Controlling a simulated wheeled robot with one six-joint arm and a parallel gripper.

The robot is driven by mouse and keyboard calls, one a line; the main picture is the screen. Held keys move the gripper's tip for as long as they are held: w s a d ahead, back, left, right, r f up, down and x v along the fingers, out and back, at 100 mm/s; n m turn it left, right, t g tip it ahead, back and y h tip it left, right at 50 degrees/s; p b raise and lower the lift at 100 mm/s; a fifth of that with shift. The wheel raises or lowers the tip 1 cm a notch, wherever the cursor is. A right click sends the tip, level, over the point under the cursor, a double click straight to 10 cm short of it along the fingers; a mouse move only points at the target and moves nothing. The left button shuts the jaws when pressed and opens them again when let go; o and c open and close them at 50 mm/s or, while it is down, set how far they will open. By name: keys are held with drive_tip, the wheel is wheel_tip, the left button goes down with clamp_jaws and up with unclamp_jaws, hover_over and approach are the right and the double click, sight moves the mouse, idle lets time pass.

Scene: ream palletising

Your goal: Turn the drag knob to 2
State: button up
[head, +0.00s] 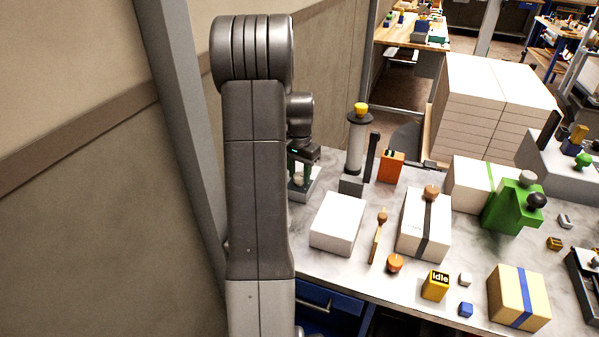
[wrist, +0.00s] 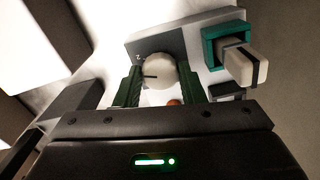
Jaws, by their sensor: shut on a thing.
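The drag knob (wrist: 160,70) is a pale round dial with a dark pointer line, on a grey panel (wrist: 172,43) in the wrist view. The line points toward the left of the picture. A small mark, too small to read surely, stands at the knob's upper left. My gripper (wrist: 159,84) has its two green fingers on either side of the knob, shut on it. In the head view my gripper (head: 303,166) is low over the small light device (head: 306,191), beside my arm, which hides part of it.
In the wrist view a teal frame with a pale lever (wrist: 243,64) stands close right of the knob, and a small red part (wrist: 174,102) lies below it. In the head view a white ream (head: 338,222) and a grey post with a yellow top (head: 355,140) stand nearby.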

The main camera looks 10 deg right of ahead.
sight(300, 175)
drive_tip(key=shift+m, duration=0.9)
drive_tip(key=o, duration=1)
wheel_tip(300, 175, up, 14)
drive_tip(key=shift+f, duration=0.1)
wheel_tip(300, 175, down, 14)
drive_tip(key=shift+r, duration=0.1)
idle(0.4)
